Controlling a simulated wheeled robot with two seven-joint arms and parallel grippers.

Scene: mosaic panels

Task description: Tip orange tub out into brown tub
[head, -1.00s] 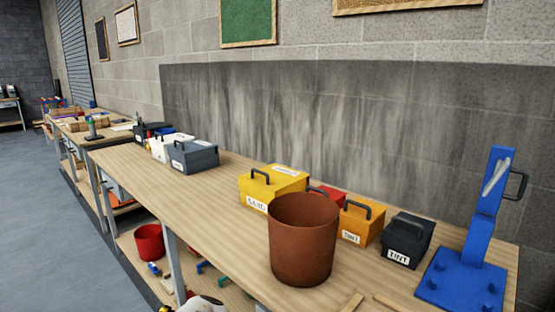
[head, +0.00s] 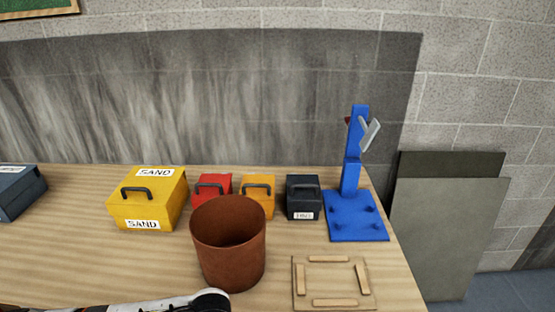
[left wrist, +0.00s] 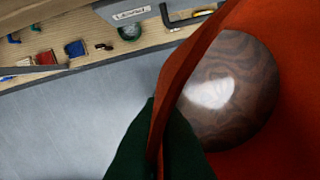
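In the left wrist view, the dark green fingers of my left gripper (left wrist: 158,150) are shut on the rim of the orange tub (left wrist: 285,120). A dark, shiny round thing with a swirled wood-like grain (left wrist: 228,90) lies inside the orange tub. The orange tub and left gripper are out of the head view; only part of an arm of mine shows at its bottom left. My right gripper is in neither view.
Behind the brown tub on the bench (head: 70,262) stand yellow (head: 125,210), red (head: 212,182), orange (head: 257,190) and dark (head: 303,198) boxes. A blue stand (head: 355,215) is at the right. A board with wooden strips (head: 302,280) lies right of the brown tub.

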